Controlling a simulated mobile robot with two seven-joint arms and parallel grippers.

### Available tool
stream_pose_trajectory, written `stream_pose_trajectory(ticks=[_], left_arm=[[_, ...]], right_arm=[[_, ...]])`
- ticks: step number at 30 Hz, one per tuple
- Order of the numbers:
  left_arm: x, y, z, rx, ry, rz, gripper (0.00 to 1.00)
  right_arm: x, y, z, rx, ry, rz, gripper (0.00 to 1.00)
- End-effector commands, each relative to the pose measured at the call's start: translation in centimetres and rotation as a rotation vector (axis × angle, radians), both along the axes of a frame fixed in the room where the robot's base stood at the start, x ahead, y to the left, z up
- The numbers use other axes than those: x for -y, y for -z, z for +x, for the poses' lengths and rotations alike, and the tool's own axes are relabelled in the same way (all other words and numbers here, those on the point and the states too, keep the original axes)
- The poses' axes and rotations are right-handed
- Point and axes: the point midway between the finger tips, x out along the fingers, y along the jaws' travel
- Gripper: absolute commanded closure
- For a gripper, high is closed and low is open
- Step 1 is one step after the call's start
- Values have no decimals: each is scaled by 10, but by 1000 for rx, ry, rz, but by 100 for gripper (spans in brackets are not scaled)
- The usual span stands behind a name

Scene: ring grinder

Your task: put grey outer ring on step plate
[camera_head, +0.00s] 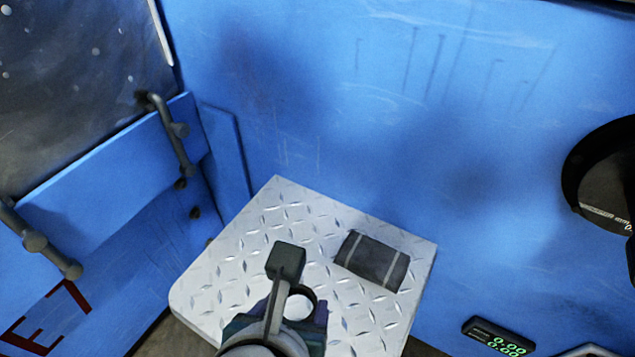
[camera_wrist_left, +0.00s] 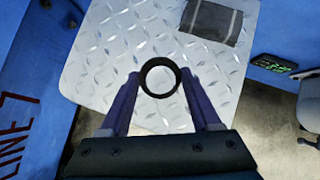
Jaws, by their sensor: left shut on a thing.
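The grey outer ring (camera_wrist_left: 146,78) looks dark, with its round hole facing the left wrist camera. My left gripper (camera_wrist_left: 160,82) is shut on it, one finger on each side. In the head view the ring (camera_head: 301,289) and the left gripper (camera_head: 290,312) are in front of the step plate, and the gripper partly covers the ring. The step plate (camera_head: 225,265) is light grey with a raised tread pattern; it also shows in the left wrist view (camera_wrist_left: 105,60). I cannot tell whether the ring touches the plate. My right gripper is not in view.
A dark grey block with two pale stripes (camera_head: 372,262) lies on the plate's right side. Blue machine walls (camera_head: 350,100) stand behind and to the left. A green digital display (camera_head: 498,338) is at lower right. The plate's left part is bare.

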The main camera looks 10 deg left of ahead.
Motion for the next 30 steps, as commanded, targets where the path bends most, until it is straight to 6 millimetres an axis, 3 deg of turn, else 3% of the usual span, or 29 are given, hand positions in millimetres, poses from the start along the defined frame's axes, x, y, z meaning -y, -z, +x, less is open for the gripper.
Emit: stream_pose_trajectory(ticks=[9, 21, 22, 30], left_arm=[[0, 44, 0, 0, 0, -1, 98], [0, 47, 0, 1, 2, 1, 98], [0, 47, 0, 0, 1, 1, 34], [0, 46, 0, 0, 0, 0, 6]], right_arm=[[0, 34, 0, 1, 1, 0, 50], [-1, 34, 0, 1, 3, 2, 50], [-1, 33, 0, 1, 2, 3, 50], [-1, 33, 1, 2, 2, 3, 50]])
